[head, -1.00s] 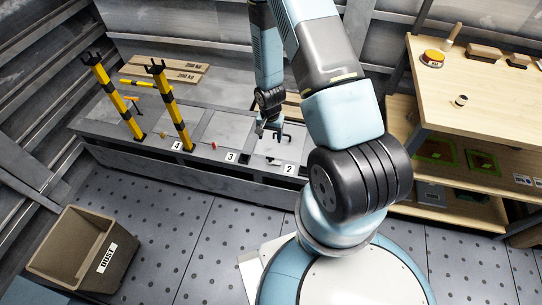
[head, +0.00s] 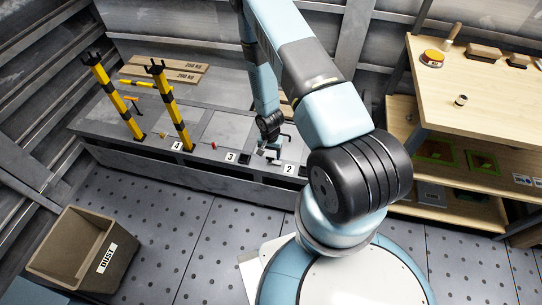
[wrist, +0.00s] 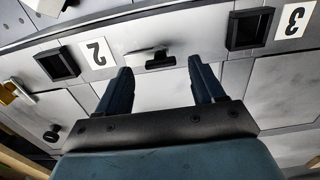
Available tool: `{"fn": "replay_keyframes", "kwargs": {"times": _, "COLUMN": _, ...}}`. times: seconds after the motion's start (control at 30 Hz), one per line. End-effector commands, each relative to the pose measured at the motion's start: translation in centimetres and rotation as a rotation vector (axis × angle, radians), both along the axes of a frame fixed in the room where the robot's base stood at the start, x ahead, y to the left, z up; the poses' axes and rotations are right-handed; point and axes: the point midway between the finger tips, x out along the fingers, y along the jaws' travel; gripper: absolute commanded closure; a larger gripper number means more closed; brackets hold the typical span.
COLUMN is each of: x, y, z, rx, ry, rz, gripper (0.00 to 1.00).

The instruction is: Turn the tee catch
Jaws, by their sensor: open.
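The tee catch (wrist: 160,61) is a small black T-shaped piece on the grey panel, between the plates marked 2 and 3. In the wrist view it lies just beyond the fingertips, roughly between their lines, with a grey strip behind it. My gripper (wrist: 158,78) is open and empty, its two dark fingers apart and pointing at the panel. In the head view my gripper (head: 273,150) is over the grey bench near number 2, and the catch is too small there to make out clearly.
Dark square sockets (wrist: 58,64) sit beside the number plates. Yellow-black posts (head: 171,105) stand on the bench (head: 226,126) at the left. A dust bin (head: 82,252) is on the floor. A wooden shelf unit (head: 482,85) stands at the right.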

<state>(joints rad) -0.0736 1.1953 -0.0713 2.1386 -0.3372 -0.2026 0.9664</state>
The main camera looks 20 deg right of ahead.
Motion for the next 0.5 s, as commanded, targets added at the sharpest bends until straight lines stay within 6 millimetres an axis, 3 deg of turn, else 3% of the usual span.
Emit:
{"fn": "replay_keyframes", "kwargs": {"times": 0.2, "x": 0.0, "y": 0.0, "z": -1.8, "rx": -0.001, "ry": 0.001, "rz": 0.0, "gripper": 0.32}}
{"fn": "replay_keyframes", "kwargs": {"times": 0.5, "x": 0.0, "y": 0.0, "z": -2.1, "rx": -0.001, "ry": -0.001, "rz": 0.0, "gripper": 0.32}}
